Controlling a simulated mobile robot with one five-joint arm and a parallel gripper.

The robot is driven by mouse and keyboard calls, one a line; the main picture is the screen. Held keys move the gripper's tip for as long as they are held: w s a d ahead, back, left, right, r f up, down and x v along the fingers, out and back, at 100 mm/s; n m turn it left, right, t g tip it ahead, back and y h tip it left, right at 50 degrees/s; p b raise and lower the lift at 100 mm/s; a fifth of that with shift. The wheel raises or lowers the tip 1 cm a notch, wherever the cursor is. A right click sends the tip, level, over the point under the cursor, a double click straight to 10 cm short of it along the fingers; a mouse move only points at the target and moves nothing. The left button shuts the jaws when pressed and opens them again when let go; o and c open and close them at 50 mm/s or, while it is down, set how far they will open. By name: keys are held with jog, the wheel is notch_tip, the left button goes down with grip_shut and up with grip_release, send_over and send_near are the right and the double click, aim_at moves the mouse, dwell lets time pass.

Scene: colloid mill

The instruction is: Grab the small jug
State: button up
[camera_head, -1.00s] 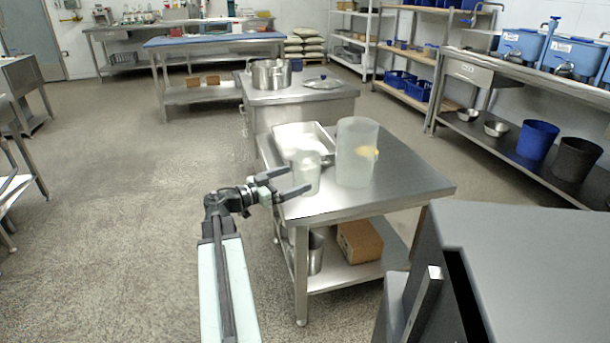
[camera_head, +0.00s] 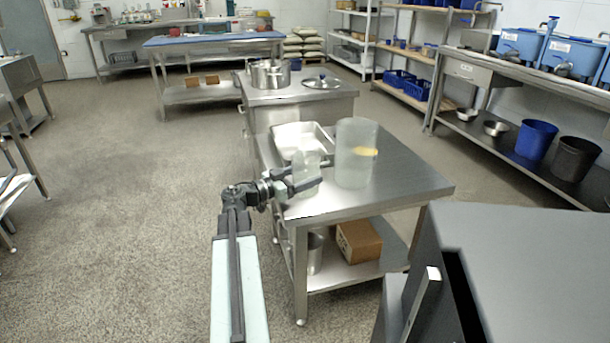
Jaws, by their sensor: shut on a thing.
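The small jug (camera_head: 307,166) is a translucent, pale vessel near the left edge of the steel table (camera_head: 405,183). My gripper (camera_head: 318,170) reaches in from the left and is shut on the small jug, with a dark finger on either side of it. The fingers hide part of the jug. I cannot tell whether its base rests on the table. A larger translucent jug (camera_head: 356,140) with a yellowish mark stands upright just to the right.
A shallow metal tray (camera_head: 312,130) lies behind the small jug. A cardboard box (camera_head: 358,241) and a metal pot (camera_head: 315,254) are on the lower shelf. A dark grey block (camera_head: 520,255) fills the lower right.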

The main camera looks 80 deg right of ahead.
notch_tip(320, 180, up, 10)
jog(key=p, duration=1)
jog(key=shift+w, duration=0.1)
